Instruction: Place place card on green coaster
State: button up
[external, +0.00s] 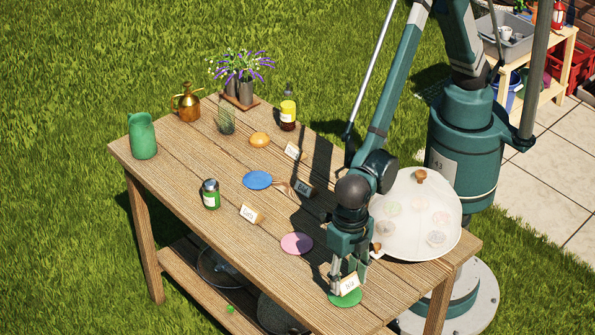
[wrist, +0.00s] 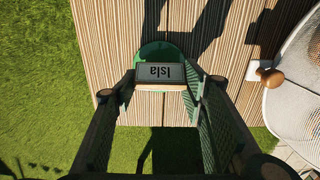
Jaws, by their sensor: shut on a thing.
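The place card, reading "Isla" (external: 349,285), is between the fingers of my gripper (external: 341,284) at the near right end of the table. In the wrist view the card (wrist: 161,74) is gripped from both sides, its lettering upside down. The green coaster (external: 345,299) is directly under the card. In the wrist view its curved edge (wrist: 160,49) shows beyond the card, and the rest is hidden. I cannot tell whether the card touches the coaster or hangs just above it.
A mesh food cover (external: 420,215) stands close to the right of my gripper. A pink coaster (external: 297,243), a blue coaster (external: 257,180) and other place cards (external: 251,213) lie farther left. A green-labelled jar (external: 211,194) stands near the front edge.

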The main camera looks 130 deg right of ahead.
aim_at(346, 286)
jog(key=shift+f, duration=1.45)
jog(key=shift+f, duration=0.15)
jog(key=o, duration=0.8)
jog(key=shift+r, duration=0.25)
notch_tip(346, 286, up, 12)
jog(key=shift+f+p, duration=0.1)
jog(key=shift+p, duration=0.3)
